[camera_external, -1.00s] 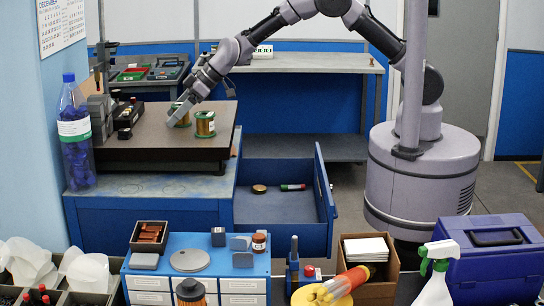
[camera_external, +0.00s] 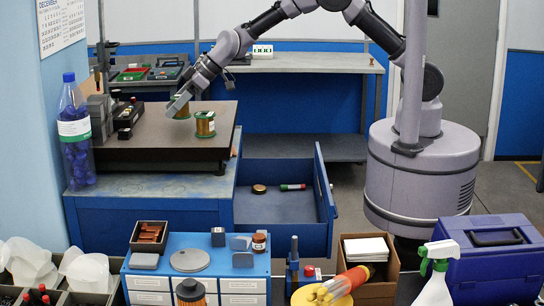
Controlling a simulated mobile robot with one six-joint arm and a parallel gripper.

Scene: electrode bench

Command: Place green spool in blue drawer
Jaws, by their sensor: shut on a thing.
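My gripper (camera_external: 177,104) is shut on a green-gold spool (camera_external: 183,112), partly hidden by the fingers, and holds it just above the dark bench plate. A second spool (camera_external: 205,124), with copper-brown winding and greenish-gold rims, stands upright on the plate, just right of the held one. The blue drawer (camera_external: 323,197) is pulled open below and to the right of my gripper.
The dark plate (camera_external: 150,143) lies on the blue bench, with black devices (camera_external: 127,115) at its left. A blue bottle (camera_external: 75,135) stands at the bench's left edge. A blue cabinet (camera_external: 208,243), a cardboard box (camera_external: 380,288) and a spray bottle (camera_external: 437,270) stand in front.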

